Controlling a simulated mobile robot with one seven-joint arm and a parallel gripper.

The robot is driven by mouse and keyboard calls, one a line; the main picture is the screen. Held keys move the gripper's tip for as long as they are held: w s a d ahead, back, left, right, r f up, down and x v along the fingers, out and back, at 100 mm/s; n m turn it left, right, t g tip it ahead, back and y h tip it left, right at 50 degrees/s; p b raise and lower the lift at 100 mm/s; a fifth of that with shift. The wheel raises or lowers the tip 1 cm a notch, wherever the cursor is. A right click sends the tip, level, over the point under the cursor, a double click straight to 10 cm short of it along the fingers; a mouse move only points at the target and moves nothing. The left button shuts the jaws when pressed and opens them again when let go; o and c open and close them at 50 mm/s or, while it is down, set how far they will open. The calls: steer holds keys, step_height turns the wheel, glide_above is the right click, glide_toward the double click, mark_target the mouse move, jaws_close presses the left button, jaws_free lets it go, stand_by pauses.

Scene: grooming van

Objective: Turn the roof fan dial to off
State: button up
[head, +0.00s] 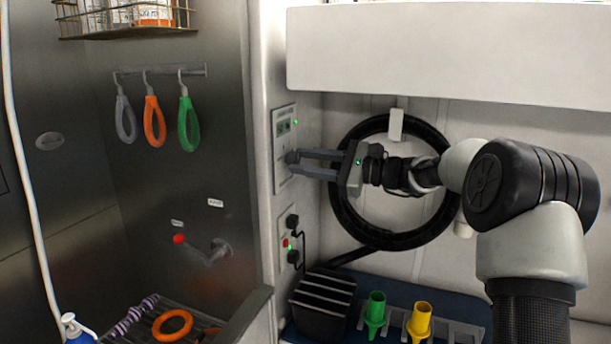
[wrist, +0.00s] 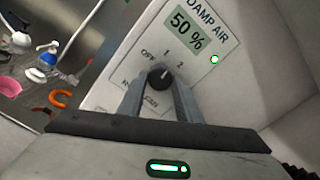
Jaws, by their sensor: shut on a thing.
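A white wall panel (head: 283,182) carries a round black dial (wrist: 159,78). In the wrist view its display (wrist: 187,29) reads "DAMP AIR" and "50 %", and a green light (wrist: 214,59) is lit. Markings OFF, 1 and 2 stand around the dial; lower lettering is partly hidden by a finger. A pale mark on the dial appears to point up, toward about 1, not at OFF. My gripper (head: 293,162) reaches left to the panel, its two fingers shut on the dial from both sides (wrist: 156,98).
A lower panel (head: 289,240) with a red button and black plugs sits below. A black hose coil (head: 343,205) hangs behind my arm. Green (head: 375,310) and yellow (head: 419,322) nozzles stand in a rack. Grooming loops (head: 154,122) hang in the steel bay at left.

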steer(key=n+b, duration=0.7)
steer(key=b, duration=0.1)
steer(key=shift+f, duration=0.25)
steer(key=n+b, duration=0.4)
steer(key=shift+r+n, duration=0.15)
steer(key=shift+n, duration=0.15)
steer(key=shift+r+n+b, duration=0.1)
steer(key=shift+n+b, duration=0.65)
steer(key=shift+n, duration=0.05)
steer(key=shift+r+n, duration=0.1)
steer(key=shift+n, duration=0.2)
steer(key=o, duration=1)
steer(key=shift+o, duration=0.2)
steer(key=p+v, duration=0.1)
steer(key=v, duration=1.6)
steer(key=shift+d, duration=0.25)
